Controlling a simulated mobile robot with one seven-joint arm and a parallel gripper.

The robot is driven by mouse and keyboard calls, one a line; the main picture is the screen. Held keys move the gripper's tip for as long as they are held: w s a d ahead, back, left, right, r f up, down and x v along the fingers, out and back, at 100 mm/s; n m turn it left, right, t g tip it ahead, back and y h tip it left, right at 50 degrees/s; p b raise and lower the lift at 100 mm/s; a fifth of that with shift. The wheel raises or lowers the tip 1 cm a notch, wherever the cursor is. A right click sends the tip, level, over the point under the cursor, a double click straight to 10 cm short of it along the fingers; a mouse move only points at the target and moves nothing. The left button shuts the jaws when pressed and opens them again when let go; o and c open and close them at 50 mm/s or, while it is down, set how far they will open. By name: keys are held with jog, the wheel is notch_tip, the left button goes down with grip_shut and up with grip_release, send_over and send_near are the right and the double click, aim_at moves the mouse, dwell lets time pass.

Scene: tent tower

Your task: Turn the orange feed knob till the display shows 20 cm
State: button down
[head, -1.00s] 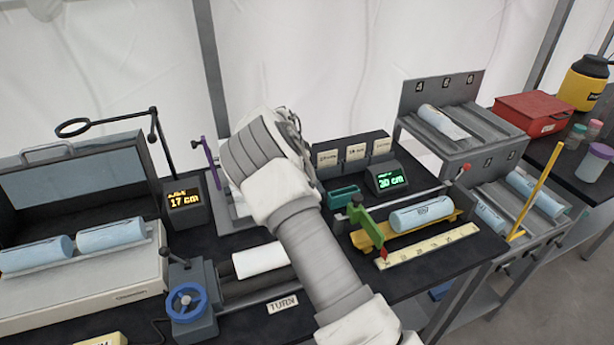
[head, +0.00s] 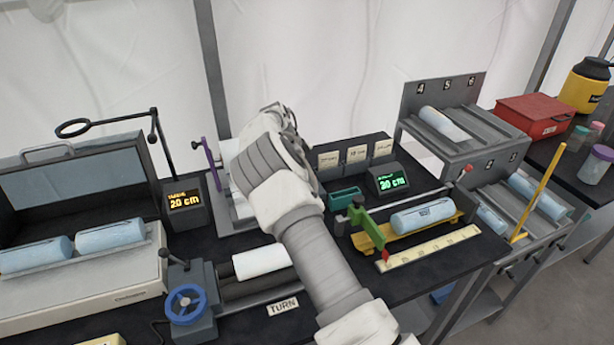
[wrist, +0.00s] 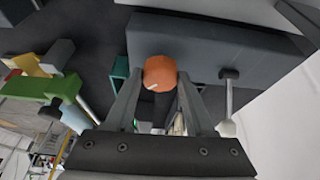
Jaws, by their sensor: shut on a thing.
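The orange feed knob (wrist: 160,73) shows in the wrist view as a round cap with a small white mark, between the fingertips of my gripper (wrist: 158,92). My gripper is shut on it. In the head view my arm hides the knob and the fingers. The display with amber digits (head: 185,201) stands left of my arm and reads 20 cm. A second display with green digits (head: 390,182) stands right of my arm and reads 20 or 30 cm; I cannot tell which.
A blue handwheel (head: 187,304) and a white roll (head: 260,260) lie left of my arm. A light blue roll (head: 423,217) rests in a yellow cradle behind a ruler (head: 428,246). A purple-handled lever (head: 211,165) stands close to my arm's left.

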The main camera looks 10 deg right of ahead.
jog(key=shift+c, duration=1.3)
grip_release()
jog(key=v, duration=1.7)
jog(key=shift+r, duration=0.2)
